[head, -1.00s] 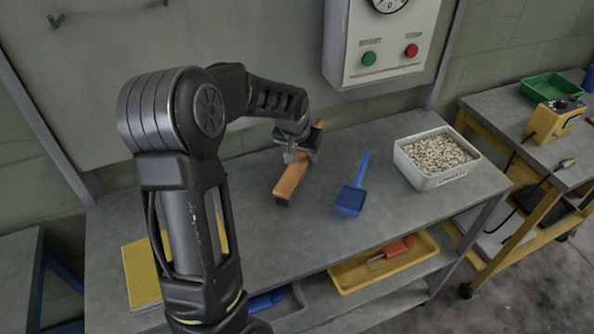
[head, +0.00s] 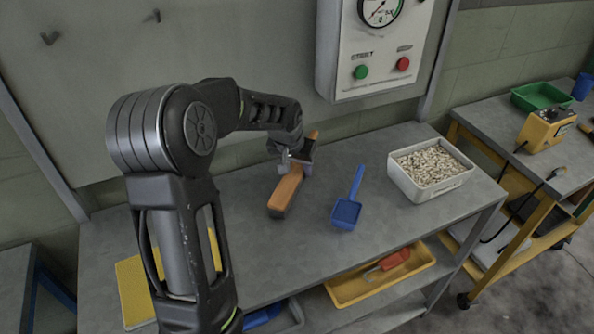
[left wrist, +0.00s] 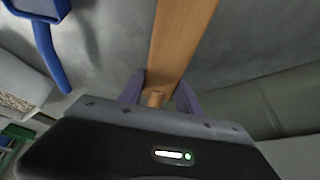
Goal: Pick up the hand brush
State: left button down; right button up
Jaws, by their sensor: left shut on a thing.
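The hand brush (head: 285,192) has an orange-brown wooden body with dark bristles under its near end. It is over the grey bench top, left of the blue scoop. My left gripper (head: 293,163) is shut on the brush toward its far end. In the left wrist view the wooden brush (left wrist: 180,45) runs between the two purple-grey fingers of the left gripper (left wrist: 160,97). I cannot tell whether the bristles touch the bench. My right gripper is not in view.
A blue scoop (head: 347,210) lies right of the brush. A white bin of pale pellets (head: 408,184) stands further right. A yellow mat (head: 131,292) lies at left. A yellow tray (head: 345,291) is on the shelf below. The wall panel (head: 327,60) stands behind the bench.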

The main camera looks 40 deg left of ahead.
aim_at(298, 166)
pick_arm(q)
jog(key=shift+r, duration=0.45)
notch_tip(298, 166, up, 2)
jog(key=shift+r+b, duration=0.1)
jog(key=shift+b, duration=0.2)
jog(key=s+d+b, duration=0.1)
jog(key=s, duration=0.4)
jog(key=s+d+b, duration=0.1)
jog(key=s+d, duration=0.1)
jog(key=s, duration=0.4)
jog(key=s+d+b, duration=0.1)
jog(key=s+d, duration=0.1)
jog(key=s, duration=0.4)
jog(key=shift+s+d, duration=0.1)
jog(key=shift+d, duration=0.15)
